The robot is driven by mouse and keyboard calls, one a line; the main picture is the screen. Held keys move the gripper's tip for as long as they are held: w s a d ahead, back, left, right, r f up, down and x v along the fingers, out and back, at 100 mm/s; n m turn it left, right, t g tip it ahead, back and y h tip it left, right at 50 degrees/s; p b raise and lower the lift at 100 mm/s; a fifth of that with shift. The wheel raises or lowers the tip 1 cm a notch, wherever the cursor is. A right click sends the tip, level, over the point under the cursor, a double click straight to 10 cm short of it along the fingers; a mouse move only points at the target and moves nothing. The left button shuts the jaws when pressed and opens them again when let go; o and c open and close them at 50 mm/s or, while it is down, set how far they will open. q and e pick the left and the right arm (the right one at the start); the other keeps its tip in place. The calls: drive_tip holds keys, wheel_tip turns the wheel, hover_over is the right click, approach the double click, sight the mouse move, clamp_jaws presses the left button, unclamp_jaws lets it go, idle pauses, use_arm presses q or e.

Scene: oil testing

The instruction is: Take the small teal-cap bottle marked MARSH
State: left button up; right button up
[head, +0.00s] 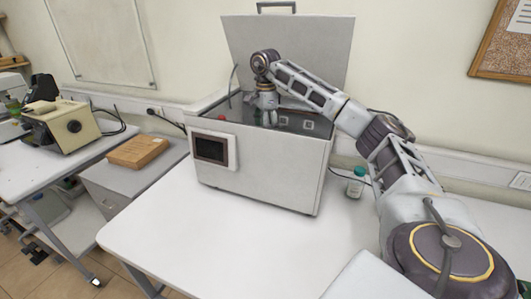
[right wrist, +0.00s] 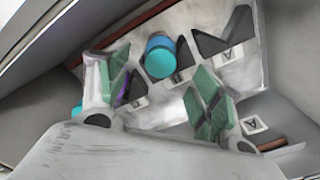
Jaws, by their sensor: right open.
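A white machine (head: 255,170) stands on the table with its lid raised. My right arm reaches over into its open top, and my right gripper (head: 268,117) points down there. In the right wrist view my right gripper (right wrist: 160,80) is open, its green-padded fingers apart. A teal-cap bottle (right wrist: 158,55) shows between the fingertips, inside the machine. Part of another teal thing (right wrist: 76,111) shows behind the left finger. A small teal-cap bottle (head: 355,183) stands upright on the table, right of the machine. I cannot read MARSH on any of them. My left gripper is out of view.
Inside the machine are dark slots and small white letter tags (right wrist: 249,53). The machine's walls lie close around my right gripper. The table (head: 180,235) is clear in front. A cardboard box (head: 137,152) and a beige device (head: 67,125) stand to the left.

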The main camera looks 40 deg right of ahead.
drive_tip(key=shift+f, duration=0.5)
drive_tip(key=shift+f, duration=0.15)
drive_tip(key=shift+f+p, duration=0.55)
drive_tip(key=shift+f, duration=1.9)
